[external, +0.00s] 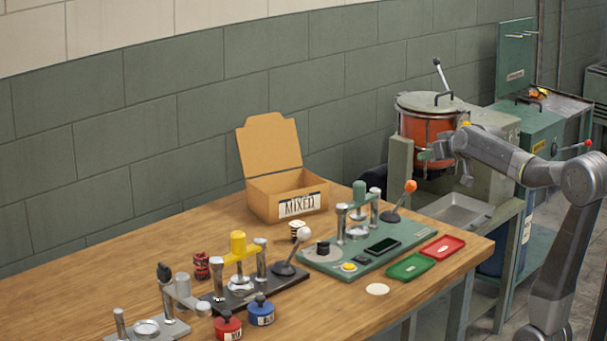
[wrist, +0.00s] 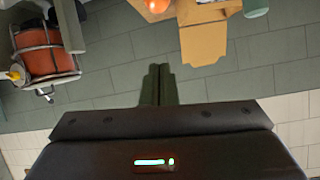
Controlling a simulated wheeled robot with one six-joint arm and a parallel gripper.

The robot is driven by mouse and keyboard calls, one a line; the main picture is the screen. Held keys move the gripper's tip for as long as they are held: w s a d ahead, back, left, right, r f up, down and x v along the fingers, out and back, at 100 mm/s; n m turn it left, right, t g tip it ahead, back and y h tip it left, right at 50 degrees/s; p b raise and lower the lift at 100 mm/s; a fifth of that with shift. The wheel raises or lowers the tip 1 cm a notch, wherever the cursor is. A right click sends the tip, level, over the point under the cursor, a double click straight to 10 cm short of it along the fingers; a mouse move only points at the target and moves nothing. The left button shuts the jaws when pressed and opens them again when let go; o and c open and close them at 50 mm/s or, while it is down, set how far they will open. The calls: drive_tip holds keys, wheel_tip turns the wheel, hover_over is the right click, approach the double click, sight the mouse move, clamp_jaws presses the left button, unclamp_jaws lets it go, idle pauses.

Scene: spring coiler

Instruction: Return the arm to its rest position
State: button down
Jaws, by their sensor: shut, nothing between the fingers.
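My arm reaches in from the right in the external view, bent at the elbow. My gripper (external: 426,155) points left in front of the orange drum (external: 415,125), above the table's far right end. In the wrist view my gripper (wrist: 159,68) has its two dark green fingers pressed together, with nothing held. The wrist view is upside down and shows the wall beyond the fingertips.
The wooden table (external: 90,285) bears an open cardboard box (external: 262,200), a green press station (external: 345,262), a dark press (external: 240,295) and red (external: 443,247) and green (external: 411,266) trays. A metal tray (external: 462,212) lies below my wrist. The orange drum (wrist: 48,50) appears left in the wrist view.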

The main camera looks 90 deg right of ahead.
drive_tip(key=w+d+f+g+y+p, duration=0.3)
drive_tip(key=w+d+p, duration=0.3)
drive_tip(key=p, duration=0.7)
drive_tip(key=w+d+f+g+y+p, duration=0.4)
drive_tip(key=w+d+p, duration=0.3)
drive_tip(key=p, duration=0.7)
drive_tip(key=shift+w+f+n+g+y, duration=0.3)
drive_tip(key=shift+w+g+y, duration=0.1)
drive_tip(key=shift+g+y, duration=0.4)
drive_tip(key=shift+d, duration=0.1)
